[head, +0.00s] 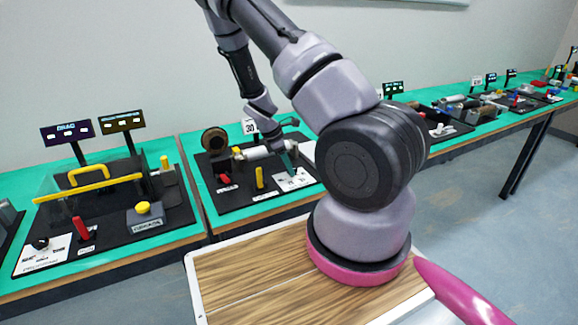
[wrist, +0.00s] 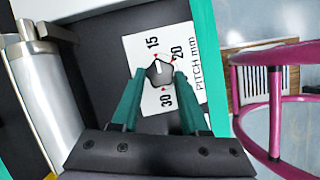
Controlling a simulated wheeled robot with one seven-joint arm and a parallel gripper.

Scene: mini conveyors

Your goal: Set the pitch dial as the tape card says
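The pitch dial (wrist: 159,73) is a small black knob on a white plate (wrist: 130,46) marked 15, 20, 30 and "PITCH mm", with red dots by the numbers. Its white pointer line is toward the 15 mark. My gripper (wrist: 160,76) has its two green fingers on either side of the knob, with slight gaps visible. In the head view my gripper (head: 288,168) reaches down over the white dial plate (head: 293,181); the knob is hidden there. The tape card (head: 249,127) stands behind the machine and reads 30.
A metal roller (wrist: 45,95) lies left of the dial plate, and a brown tape roll (head: 214,140) stands at the machine's back. A yellow post (head: 260,177) and red lever (head: 224,179) are nearby. Another station with a yellow-handled guard (head: 88,175) stands left.

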